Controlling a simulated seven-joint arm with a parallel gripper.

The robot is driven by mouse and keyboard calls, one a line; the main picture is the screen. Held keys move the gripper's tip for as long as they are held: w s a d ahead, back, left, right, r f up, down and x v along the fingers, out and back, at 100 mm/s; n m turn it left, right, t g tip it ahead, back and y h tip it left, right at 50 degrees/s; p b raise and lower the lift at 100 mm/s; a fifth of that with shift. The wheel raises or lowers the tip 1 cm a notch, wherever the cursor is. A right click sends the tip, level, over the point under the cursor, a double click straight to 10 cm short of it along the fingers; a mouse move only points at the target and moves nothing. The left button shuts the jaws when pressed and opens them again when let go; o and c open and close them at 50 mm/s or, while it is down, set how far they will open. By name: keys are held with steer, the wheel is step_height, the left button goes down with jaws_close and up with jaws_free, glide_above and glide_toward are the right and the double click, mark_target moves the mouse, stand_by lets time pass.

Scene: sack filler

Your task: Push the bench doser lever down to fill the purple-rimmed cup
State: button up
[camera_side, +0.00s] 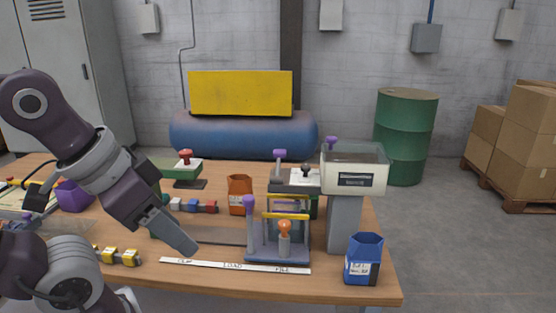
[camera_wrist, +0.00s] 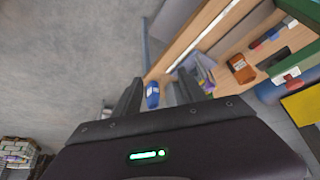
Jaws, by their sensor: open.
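The bench doser shows in the side view as a pale hopper (camera_side: 355,178) on a grey column near the table's right end. Beside it stands a grey fixture (camera_side: 275,254) with a yellow bar, an upright purple handle (camera_side: 249,222) and an orange-knobbed post (camera_side: 285,238). More purple knobs show behind, so I cannot tell which one is the doser lever. I cannot make out a purple-rimmed cup; a purple container (camera_side: 75,195) stands at the left. My gripper (camera_side: 192,247) is left of the fixture, apart from it. Its fingers (camera_wrist: 160,92) are spread and empty in the wrist view.
A blue cup (camera_side: 363,262) stands at the front right, an orange cup (camera_side: 240,196) behind the fixture. A white labelled strip (camera_side: 235,266) lies along the front. Yellow blocks (camera_side: 120,256) and a red-knobbed green device (camera_side: 183,170) are also on the wooden table (camera_side: 215,288).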

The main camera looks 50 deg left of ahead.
steer(key=c, duration=0.3)
steer(key=w+r+n, duration=0.1)
steer(key=w+r, duration=0.1)
steer(key=w+a+r, duration=0.1)
steer(key=w+r, duration=0.2)
steer(key=w+a+r+n, duration=0.1)
steer(key=w+r, duration=0.1)
steer(key=r, duration=0.1)
steer(key=shift+w+a+n, duration=0.1)
steer(key=shift+w+n, duration=0.2)
steer(key=shift+w, duration=0.05)
jaws_close()
steer(key=w+a+r+n+g, duration=0.1)
steer(key=w+a+r+n, duration=0.1)
steer(key=w+a+r, duration=0.3)
steer(key=w+a+r+n, duration=0.2)
steer(key=w+r, duration=0.1)
steer(key=w, duration=0.3)
steer(key=w+a+f+n+g+y, duration=0.1)
steer(key=w+a, duration=0.1)
steer(key=w, duration=0.4)
steer(key=w+a+f+n+g+y, duration=0.1)
steer(key=w+a, duration=0.2)
steer(key=w, duration=0.4)
steer(key=shift+a, duration=0.3)
